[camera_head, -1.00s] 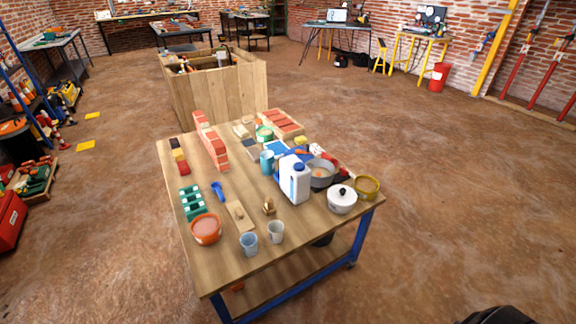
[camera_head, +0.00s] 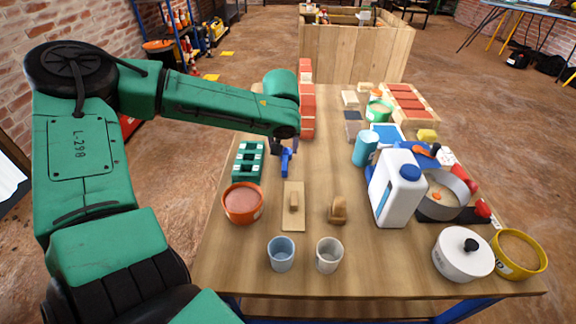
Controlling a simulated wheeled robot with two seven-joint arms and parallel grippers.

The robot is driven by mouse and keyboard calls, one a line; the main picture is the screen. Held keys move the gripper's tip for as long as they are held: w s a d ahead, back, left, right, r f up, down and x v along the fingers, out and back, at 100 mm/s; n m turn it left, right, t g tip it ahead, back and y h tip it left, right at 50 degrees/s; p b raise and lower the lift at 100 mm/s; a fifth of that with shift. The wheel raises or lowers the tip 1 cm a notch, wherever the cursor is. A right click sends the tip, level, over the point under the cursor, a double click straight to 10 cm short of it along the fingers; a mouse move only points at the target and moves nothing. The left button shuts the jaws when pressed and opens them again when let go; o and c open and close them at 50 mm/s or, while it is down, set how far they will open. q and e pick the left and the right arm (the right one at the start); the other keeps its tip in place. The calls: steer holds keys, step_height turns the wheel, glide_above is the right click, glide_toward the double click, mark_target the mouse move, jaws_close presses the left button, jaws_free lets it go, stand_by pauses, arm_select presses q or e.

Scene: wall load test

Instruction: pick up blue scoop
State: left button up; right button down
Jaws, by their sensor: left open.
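The blue scoop (camera_head: 285,163) lies on the wooden table (camera_head: 325,190), right of the green block tray (camera_head: 247,161) and behind the wooden float (camera_head: 293,207). My left arm reaches over the table from the left. My left gripper (camera_head: 283,148) points down at the upper end of the scoop. It is open, and its fingers are small and partly hidden by my wrist. I cannot tell whether they touch the scoop. My right gripper is not in view.
An orange bowl (camera_head: 242,203), a blue cup (camera_head: 281,254) and a grey cup (camera_head: 329,254) stand near the scoop. A brick wall (camera_head: 307,105) stands behind it. A white jug (camera_head: 396,189) and white pot (camera_head: 463,254) are at right. The table's middle is fairly clear.

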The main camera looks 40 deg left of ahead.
mark_target(285, 162)
arm_select(q)
steer(key=b+x, duration=0.2)
steer(key=x, duration=0.7)
steer(key=shift+w+a+f, duration=0.15)
steer(key=shift+w+f, duration=0.1)
steer(key=shift+f, duration=0.05)
steer(key=shift+c, duration=0.6)
jaws_close()
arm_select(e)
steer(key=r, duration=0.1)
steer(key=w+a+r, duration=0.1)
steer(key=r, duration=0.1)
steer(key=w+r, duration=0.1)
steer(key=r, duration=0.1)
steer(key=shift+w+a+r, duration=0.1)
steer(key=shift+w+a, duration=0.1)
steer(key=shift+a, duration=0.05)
